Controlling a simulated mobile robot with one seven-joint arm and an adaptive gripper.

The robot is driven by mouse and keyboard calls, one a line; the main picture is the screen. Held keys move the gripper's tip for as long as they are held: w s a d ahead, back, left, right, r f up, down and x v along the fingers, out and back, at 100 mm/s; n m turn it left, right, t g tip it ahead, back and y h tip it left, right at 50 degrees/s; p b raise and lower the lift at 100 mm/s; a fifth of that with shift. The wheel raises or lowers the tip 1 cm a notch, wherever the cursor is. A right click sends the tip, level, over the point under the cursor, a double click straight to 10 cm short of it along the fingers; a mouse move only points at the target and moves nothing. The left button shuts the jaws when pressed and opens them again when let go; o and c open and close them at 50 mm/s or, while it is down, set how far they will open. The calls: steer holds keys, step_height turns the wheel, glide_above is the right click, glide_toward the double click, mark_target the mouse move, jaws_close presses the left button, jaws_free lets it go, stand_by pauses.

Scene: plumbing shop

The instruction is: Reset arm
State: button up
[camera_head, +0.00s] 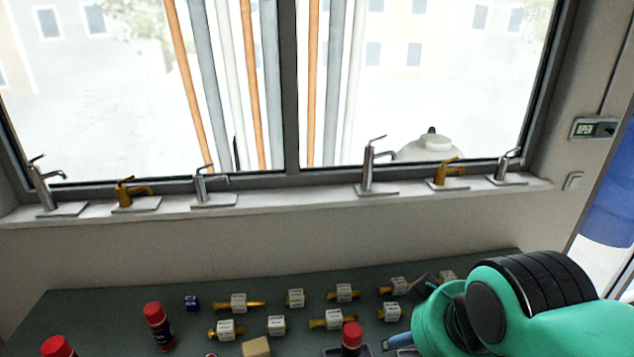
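My teal and black arm (520,305) reaches in from the lower right, above the right end of the dark green bench (75,310). A dark part at its left side seems to belong to my gripper (424,285). The fingers are not clearly seen, so I cannot tell if they are open or shut. A blue-grey tip (397,342) sticks out below the arm; I cannot tell whether it is held or lying on the bench.
Several labelled brass fittings (238,303) lie in rows on the bench. A red-capped can (158,325) stands left; another red cap (352,335) shows at front centre. A tan block (257,347) lies between them. Several taps (372,170) line the windowsill (300,200) behind.

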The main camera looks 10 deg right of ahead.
step_height(320, 180, down, 2)
steer(key=shift+f+b, duration=0.25)
steer(key=shift+b, duration=0.55)
